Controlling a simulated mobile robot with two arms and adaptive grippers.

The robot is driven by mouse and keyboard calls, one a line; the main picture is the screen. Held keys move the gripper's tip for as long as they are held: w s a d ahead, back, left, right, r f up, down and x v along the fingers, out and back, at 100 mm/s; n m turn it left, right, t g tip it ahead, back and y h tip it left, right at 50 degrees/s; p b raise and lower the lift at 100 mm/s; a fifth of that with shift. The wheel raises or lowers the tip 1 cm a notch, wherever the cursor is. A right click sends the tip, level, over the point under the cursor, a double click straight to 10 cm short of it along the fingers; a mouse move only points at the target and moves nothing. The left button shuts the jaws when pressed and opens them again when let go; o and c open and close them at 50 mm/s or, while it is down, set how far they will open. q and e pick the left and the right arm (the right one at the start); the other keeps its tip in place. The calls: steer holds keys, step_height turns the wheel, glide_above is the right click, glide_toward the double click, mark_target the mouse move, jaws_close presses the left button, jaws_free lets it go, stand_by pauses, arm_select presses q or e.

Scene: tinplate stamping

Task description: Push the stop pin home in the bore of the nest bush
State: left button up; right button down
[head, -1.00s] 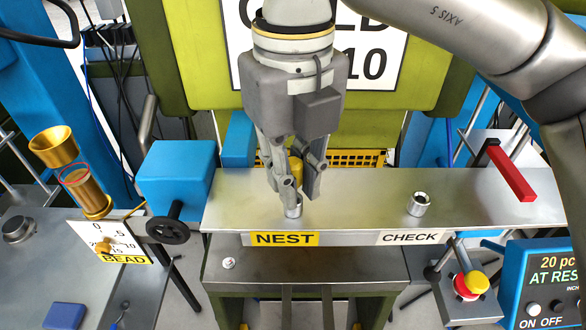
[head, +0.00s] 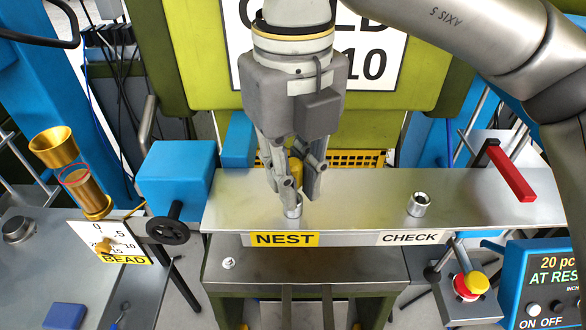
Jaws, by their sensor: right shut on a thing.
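The nest bush (head: 293,211) is a small silvery metal ring on the steel ledge, just behind the NEST label (head: 284,239). My right gripper (head: 293,195) points down directly over it, its fingertips at the bush's top. A yellow piece (head: 297,172), which looks like the stop pin, shows upright between the fingers, and the gripper is shut on it. The pin's lower end and the bore are hidden by the fingers, so I cannot tell how deep the pin sits. My left gripper is not in view.
A second metal bush (head: 419,204) stands behind the CHECK label (head: 409,237). A blue block with a black handwheel (head: 168,231) is at the ledge's left end. A red bar (head: 511,174) sticks out at the right. The ledge between the two bushes is clear.

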steer(key=c, duration=1.3)
jaws_free()
steer(key=shift+c, duration=0.2)
steer(key=shift+r, duration=0.1)
step_height(320, 180, up, 12)
